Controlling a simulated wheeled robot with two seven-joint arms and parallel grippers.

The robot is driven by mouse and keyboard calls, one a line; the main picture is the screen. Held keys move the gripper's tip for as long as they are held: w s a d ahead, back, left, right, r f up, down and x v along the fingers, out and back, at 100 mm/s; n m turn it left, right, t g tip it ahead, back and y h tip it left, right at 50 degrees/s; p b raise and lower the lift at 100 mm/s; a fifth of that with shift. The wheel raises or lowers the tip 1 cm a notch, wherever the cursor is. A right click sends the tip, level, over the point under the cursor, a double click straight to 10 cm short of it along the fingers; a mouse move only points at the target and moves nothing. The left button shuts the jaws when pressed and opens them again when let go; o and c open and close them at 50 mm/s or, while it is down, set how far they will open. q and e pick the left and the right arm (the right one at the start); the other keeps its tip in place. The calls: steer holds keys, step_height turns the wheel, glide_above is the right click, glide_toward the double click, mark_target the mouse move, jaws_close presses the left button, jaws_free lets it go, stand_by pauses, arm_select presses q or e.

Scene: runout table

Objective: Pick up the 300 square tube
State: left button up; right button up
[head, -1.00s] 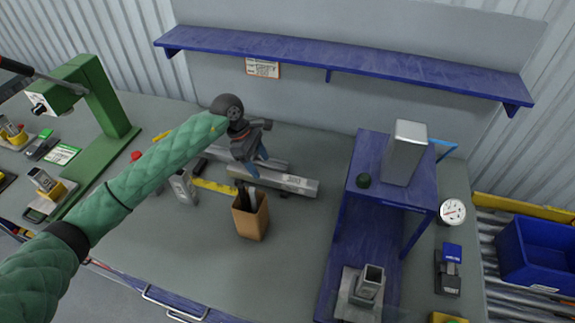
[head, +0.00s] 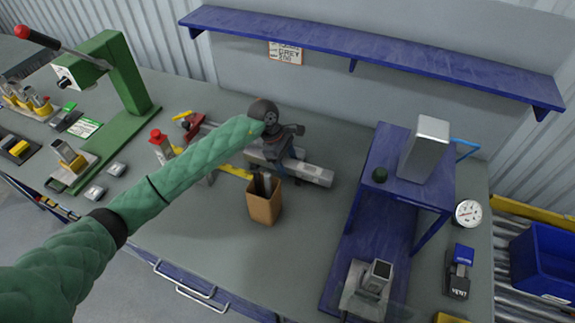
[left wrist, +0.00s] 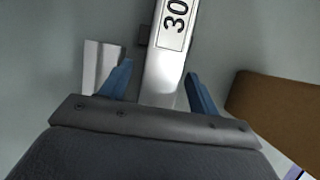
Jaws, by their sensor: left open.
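The 300 square tube (head: 315,174) is a pale grey bar lying on the grey table behind a brown box. In the left wrist view the tube (left wrist: 165,72) runs lengthwise between my fingers, with a white label reading "30" and the rest cut off. My left gripper (head: 284,168) is open over the tube, with its blue fingertips (left wrist: 159,76) on either side of it and a gap on both sides. Part of the tube is hidden by my gripper and wrist in the head view. My right gripper is not in view.
The open brown box (head: 264,206) with dark items stands close in front of the tube. Another pale piece (left wrist: 98,66) lies left of the tube in the left wrist view. A blue stand (head: 385,200) is to the right, a green press (head: 128,85) to the left.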

arm_select(q)
steer(key=c, duration=1.3)
steer(key=shift+r, duration=0.1)
